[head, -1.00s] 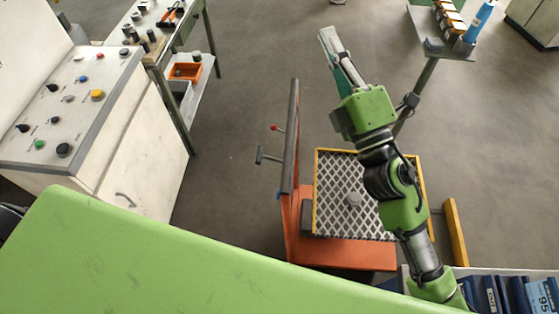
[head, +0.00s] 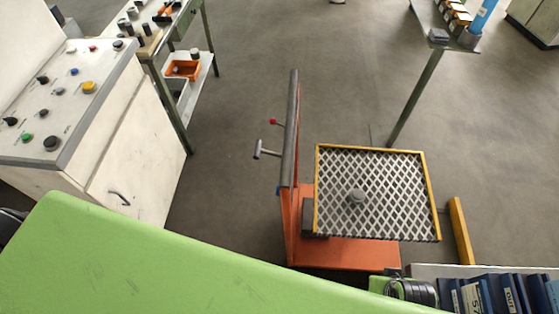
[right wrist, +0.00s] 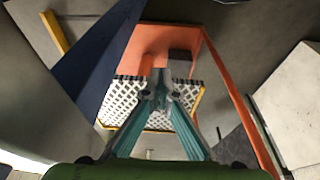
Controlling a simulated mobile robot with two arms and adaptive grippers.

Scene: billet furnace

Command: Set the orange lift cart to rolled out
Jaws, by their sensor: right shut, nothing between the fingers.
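The orange lift cart (head: 350,254) stands on the floor in the middle of the head view. Its lattice-topped platform (head: 385,205) has a yellow rim and a round grey piece on it. A tall mast (head: 291,130) rises at its left, with a T-shaped handle (head: 266,153) and a red-knobbed lever (head: 274,122). In the right wrist view, my right gripper (right wrist: 161,78) is shut and empty, in front of the cart's orange base (right wrist: 157,42) and lattice platform. Whether it touches the cart is unclear. My left gripper is out of view.
A control cabinet (head: 125,165) and a workbench (head: 203,85) stand at left. Another table (head: 428,70) is at upper right. A yellow bar (head: 459,230) lies right of the cart, with blue binders (head: 500,295) at lower right. The floor beyond the cart is clear.

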